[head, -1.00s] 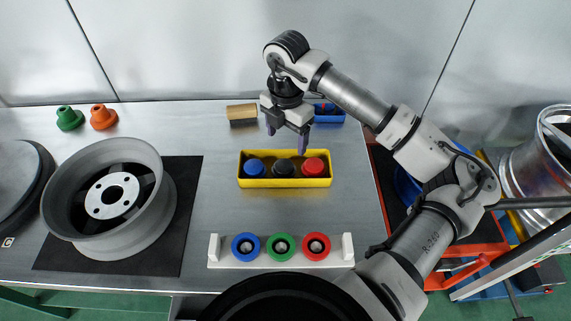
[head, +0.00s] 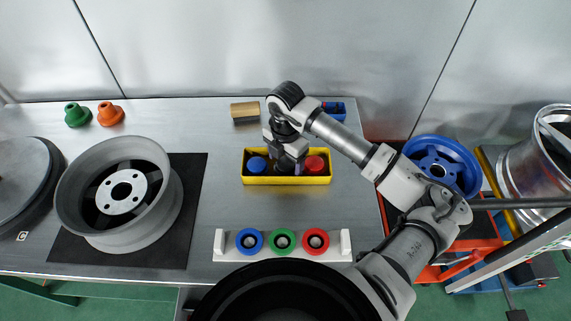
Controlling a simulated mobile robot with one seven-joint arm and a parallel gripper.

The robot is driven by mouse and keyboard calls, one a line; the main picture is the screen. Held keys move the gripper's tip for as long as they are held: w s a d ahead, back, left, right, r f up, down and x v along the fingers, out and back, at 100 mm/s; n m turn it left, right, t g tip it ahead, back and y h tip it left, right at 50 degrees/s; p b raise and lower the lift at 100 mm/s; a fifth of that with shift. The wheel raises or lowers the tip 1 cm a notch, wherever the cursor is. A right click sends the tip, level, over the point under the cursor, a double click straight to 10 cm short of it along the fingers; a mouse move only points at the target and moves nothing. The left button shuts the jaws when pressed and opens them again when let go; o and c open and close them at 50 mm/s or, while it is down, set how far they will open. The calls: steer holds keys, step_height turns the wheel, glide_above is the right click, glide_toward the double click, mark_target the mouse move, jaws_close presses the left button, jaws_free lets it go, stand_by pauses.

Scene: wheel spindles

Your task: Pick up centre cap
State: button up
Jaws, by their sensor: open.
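A yellow tray (head: 314,180) on the metal bench holds round centre caps in a row. A blue cap (head: 257,164) sits at its left and a red cap (head: 315,164) at its right. The black cap seen in the middle earlier is now mostly hidden behind my gripper. My gripper (head: 288,166) points down over the middle of the tray, between the blue and red caps, with its jaws open. I cannot tell whether the fingers touch the black cap.
A white rack (head: 231,254) with blue, green and red rings stands in front. A grey wheel (head: 80,205) lies on a black mat (head: 190,215) at left.

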steer(key=c, duration=1)
steer(key=shift+c, duration=0.2)
